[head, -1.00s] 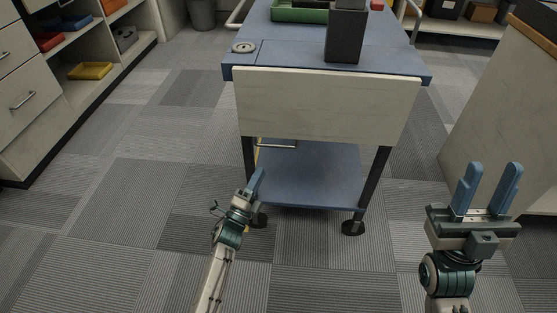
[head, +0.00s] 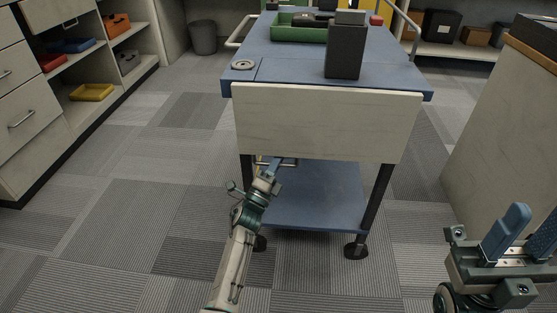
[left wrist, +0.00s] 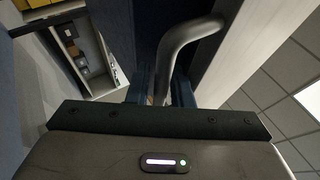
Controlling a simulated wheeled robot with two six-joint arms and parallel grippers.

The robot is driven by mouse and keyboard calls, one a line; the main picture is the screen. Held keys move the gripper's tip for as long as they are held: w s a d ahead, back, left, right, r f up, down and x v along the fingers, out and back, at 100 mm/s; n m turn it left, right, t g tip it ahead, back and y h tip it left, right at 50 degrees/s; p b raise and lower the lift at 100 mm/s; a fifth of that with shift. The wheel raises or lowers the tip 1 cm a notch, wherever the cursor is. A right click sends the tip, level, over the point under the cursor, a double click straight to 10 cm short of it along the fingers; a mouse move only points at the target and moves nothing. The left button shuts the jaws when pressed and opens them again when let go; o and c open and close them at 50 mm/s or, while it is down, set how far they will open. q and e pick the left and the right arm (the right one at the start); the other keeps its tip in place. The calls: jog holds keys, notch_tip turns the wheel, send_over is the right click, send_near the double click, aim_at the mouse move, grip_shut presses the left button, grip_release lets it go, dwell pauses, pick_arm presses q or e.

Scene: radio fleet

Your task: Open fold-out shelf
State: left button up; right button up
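The fold-out shelf is a pale panel (head: 325,122) hanging down at the near end of the blue cart (head: 285,55). A metal handle (head: 288,163) shows just below its lower edge. My left gripper (head: 268,168) is at the handle, partly hidden by its own wrist. In the left wrist view, the bent handle bar (left wrist: 182,42) runs down between my two blue fingers (left wrist: 164,88). Whether the fingers press on it I cannot tell. The pale panel also shows there (left wrist: 245,50). My right gripper (head: 522,238) is open and empty at the lower right, away from the cart.
A dark box (head: 345,48), a green tray (head: 288,33) and a round disc (head: 243,64) are on the cart top. The cart's lower shelf (head: 315,205) is empty where visible. Cabinets stand left (head: 30,110) and right (head: 500,120). Carpet in front is clear.

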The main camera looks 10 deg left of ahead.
pick_arm(q)
jog(key=shift+w, duration=0.1)
grip_shut()
jog(key=shift+r+p, duration=0.1)
jog(key=shift+p, duration=0.25)
